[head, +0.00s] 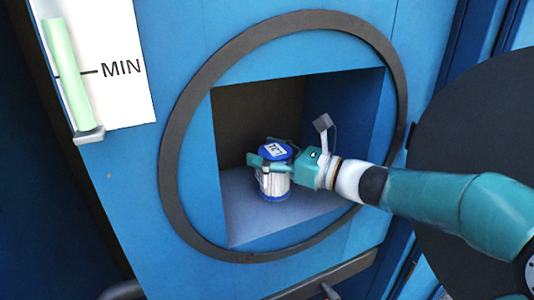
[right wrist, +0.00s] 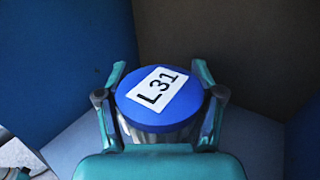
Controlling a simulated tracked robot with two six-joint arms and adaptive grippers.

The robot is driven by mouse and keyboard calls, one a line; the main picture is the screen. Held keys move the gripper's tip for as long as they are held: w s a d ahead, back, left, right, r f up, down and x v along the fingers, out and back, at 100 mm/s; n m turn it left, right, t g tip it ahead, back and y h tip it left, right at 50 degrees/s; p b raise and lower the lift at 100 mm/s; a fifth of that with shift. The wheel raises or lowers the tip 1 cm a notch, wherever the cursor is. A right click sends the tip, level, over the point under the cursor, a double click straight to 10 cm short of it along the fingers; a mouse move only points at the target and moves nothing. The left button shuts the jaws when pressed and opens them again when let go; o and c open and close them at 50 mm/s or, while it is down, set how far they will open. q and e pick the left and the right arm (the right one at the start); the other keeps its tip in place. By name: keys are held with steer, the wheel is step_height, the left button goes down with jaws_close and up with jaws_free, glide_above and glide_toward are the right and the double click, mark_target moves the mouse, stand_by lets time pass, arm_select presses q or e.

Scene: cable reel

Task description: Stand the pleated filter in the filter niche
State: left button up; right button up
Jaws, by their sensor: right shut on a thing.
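The pleated filter (head: 273,185) is a short white cylinder with blue end caps and a white label on top. It stands upright inside the square filter niche (head: 238,212), on or just above the niche floor; I cannot tell if it touches. My right gripper (head: 268,163) reaches in from the right and is shut around the filter's upper part. In the right wrist view the filter's blue cap (right wrist: 157,98) reads "L31" and sits between the two fingers of the right gripper (right wrist: 160,105). My left gripper is not in view.
A dark round ring (head: 184,110) frames the niche opening in the blue panel (head: 140,170). A round dark cover (head: 480,130) stands at the right. A gauge with a green tube (head: 67,75) marked MIN is at the upper left. A grey bar (head: 325,275) runs below.

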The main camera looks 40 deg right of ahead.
mark_target(290, 160)
steer(key=o, duration=1.6)
steer(key=shift+c, duration=0.2)
steer(key=shift+r, duration=0.1)
steer(key=v, duration=0.6)
steer(key=shift+s+d, duration=0.2)
steer(key=shift+s, duration=0.5)
